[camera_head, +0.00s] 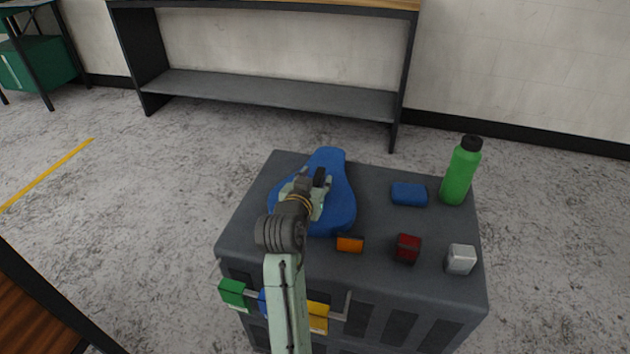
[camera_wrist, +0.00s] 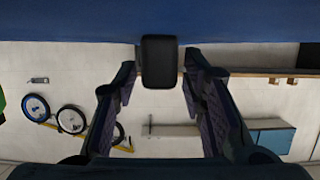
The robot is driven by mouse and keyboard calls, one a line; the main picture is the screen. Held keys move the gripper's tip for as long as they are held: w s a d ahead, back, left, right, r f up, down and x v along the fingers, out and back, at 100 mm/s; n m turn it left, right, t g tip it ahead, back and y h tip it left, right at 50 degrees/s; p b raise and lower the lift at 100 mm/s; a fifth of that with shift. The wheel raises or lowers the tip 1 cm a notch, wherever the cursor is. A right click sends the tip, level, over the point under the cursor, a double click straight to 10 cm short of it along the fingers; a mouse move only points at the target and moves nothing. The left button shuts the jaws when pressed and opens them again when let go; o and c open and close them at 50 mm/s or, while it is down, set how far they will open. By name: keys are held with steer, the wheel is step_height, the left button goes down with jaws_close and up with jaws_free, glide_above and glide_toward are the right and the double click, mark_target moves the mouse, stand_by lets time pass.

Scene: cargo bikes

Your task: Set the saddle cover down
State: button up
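The saddle cover (camera_head: 335,205) is blue and lies over the left part of the dark grey box top, its narrow end toward the back edge. I cannot tell whether its whole underside touches the box. It fills the top strip of the wrist view (camera_wrist: 80,20). A black block-shaped tab (camera_wrist: 158,62) stands on the cover between my fingertips. My gripper (camera_head: 312,182) is at the cover's middle, with its fingers on either side of the tab. Narrow gaps show beside the tab in the wrist view, so the fingers look open around it. My arm hides part of the cover's left side.
On the box (camera_head: 390,283) stand a green bottle (camera_head: 460,175), a blue item (camera_head: 408,194), an orange block (camera_head: 349,244), a dark red block (camera_head: 407,248) and a silver block (camera_head: 461,259). Coloured pieces hang at its front. A shelf bench (camera_head: 270,95) stands behind, with bare floor between.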

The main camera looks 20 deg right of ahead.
steer(key=v, duration=0.6)
steer(key=r+p+v, duration=0.1)
steer(key=v, duration=0.2)
steer(key=shift+s+a, duration=0.15)
steer(key=shift+s, duration=0.05)
steer(key=shift+p+v, duration=1.15)
steer(key=shift+p, duration=1.4)
steer(key=shift+f, duration=0.25)
